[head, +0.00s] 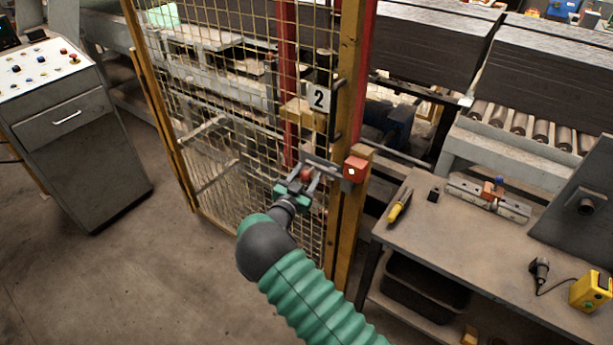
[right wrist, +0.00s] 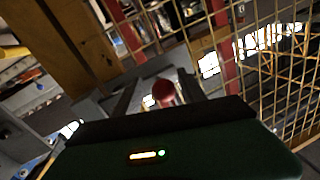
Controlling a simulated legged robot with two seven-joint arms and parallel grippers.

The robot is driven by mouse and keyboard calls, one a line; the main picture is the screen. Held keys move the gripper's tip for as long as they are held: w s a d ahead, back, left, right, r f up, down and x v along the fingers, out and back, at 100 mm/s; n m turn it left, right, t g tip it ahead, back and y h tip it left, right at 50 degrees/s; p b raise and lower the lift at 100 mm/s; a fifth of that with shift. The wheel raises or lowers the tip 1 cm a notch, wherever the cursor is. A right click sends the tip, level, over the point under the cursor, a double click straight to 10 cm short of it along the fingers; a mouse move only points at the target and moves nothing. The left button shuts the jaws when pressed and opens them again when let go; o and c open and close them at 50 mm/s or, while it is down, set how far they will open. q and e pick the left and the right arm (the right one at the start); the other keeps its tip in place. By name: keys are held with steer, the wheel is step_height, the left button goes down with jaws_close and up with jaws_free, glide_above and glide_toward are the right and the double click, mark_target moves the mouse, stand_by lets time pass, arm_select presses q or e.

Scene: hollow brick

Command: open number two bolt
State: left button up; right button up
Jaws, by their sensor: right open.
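The number two bolt (head: 322,165) is a grey metal bar on the yellow mesh gate, below a white plate marked 2 (head: 319,98). Its red knob (head: 305,174) also shows in the right wrist view (right wrist: 164,91). My right gripper (head: 309,178) is at the bolt, with its open fingers on either side of the red knob. In the right wrist view the knob stands between the two dark fingers; I cannot tell whether they touch it. A red block with a white dot (head: 355,169) sits on the post at the bolt's right end. My left gripper is not in view.
The yellow mesh gate (head: 230,120) and its post (head: 345,225) stand directly before my right arm. A workbench (head: 440,240) with tools is at right. A control console (head: 65,120) stands at left. The floor between is clear.

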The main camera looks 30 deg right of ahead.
steer(key=shift+s+r, duration=0.1)
steer(key=c, duration=0.4)
steer(key=shift+a, duration=0.5)
steer(key=c, duration=0.7)
steer(key=shift+d, duration=0.1)
